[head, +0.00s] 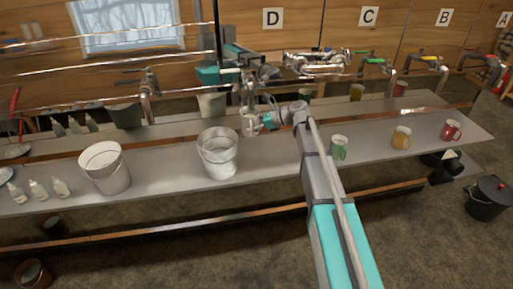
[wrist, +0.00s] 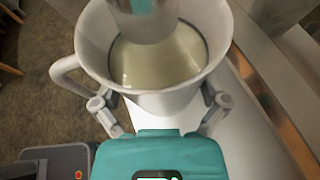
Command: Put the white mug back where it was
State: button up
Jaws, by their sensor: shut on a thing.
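The white mug (wrist: 165,98) fills the upper middle of the wrist view, with its handle at the left and pale, cloudy liquid inside. My gripper (wrist: 160,108) is shut on the mug, one finger on each side of its body. In the head view the mug (head: 249,125) is small, at the end of my gripper (head: 262,121), over the long grey bench (head: 270,165). A metal spout (wrist: 147,20) hangs over the mug's mouth in the wrist view. I cannot tell whether the mug touches the bench.
A metal bucket (head: 218,155) stands just left of the mug and a white bucket (head: 105,168) farther left. Green (head: 338,148), yellow (head: 401,137) and red (head: 451,131) mugs stand to the right. Between them the bench has bare stretches. Taps line the back beneath lettered signs.

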jog(key=s+d+f+b, duration=0.2)
jog(key=s+d, duration=0.1)
jog(key=s, duration=0.4)
jog(key=s+d+f+n+g+b, duration=0.1)
jog(key=s+d+f+b, duration=0.1)
jog(key=s, duration=0.5)
jog(key=shift+d+f+g, duration=0.25)
jog(key=shift+d+g, duration=0.05)
jog(key=shift+d, duration=0.35)
jog(key=shift+s+a+n, duration=0.1)
jog(key=shift+a+n, duration=0.05)
jog(key=shift+n, duration=0.15)
